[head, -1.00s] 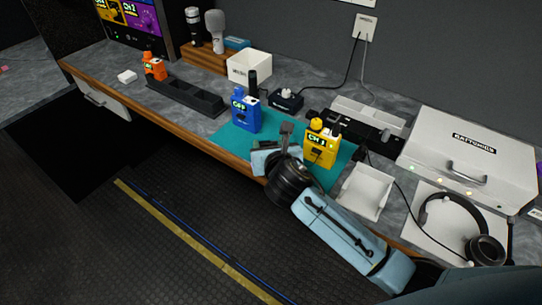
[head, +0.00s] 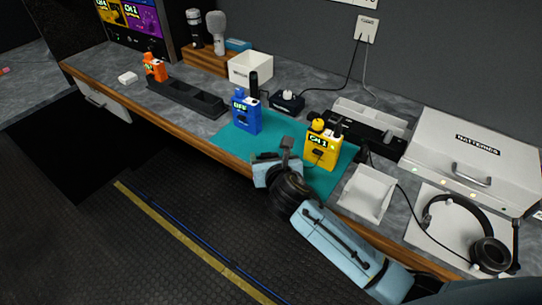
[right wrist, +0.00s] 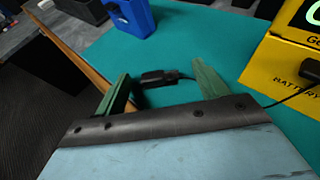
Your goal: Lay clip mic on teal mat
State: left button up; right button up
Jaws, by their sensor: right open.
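The clip mic (right wrist: 157,77) is a small black piece with a thin cable. In the right wrist view it lies on the teal mat (right wrist: 200,40), between and just beyond my fingertips. My right gripper (right wrist: 160,80) is open, its two green fingers apart on either side of the mic with no visible grip on it. In the head view my right gripper (head: 287,145) is over the front part of the mat (head: 270,140), left of the yellow pack (head: 322,152). The mic cannot be made out there. My left gripper is not in view.
The yellow pack stands on the mat's right part and the blue pack (head: 246,118) on its left. A white tray (head: 367,192) sits right of the mat, headphones (head: 487,252) farther right. A black slotted holder (head: 186,97) lies to the left. The wooden counter edge (head: 190,137) runs in front.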

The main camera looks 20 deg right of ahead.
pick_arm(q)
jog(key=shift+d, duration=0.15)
pick_arm(e)
jog(key=shift+r, duration=0.2)
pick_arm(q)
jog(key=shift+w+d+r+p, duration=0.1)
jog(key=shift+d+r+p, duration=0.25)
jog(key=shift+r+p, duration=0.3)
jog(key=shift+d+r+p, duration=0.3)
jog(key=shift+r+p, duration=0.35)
pick_arm(e)
jog(key=v, duration=1.2)
jog(key=shift+f, duration=0.1)
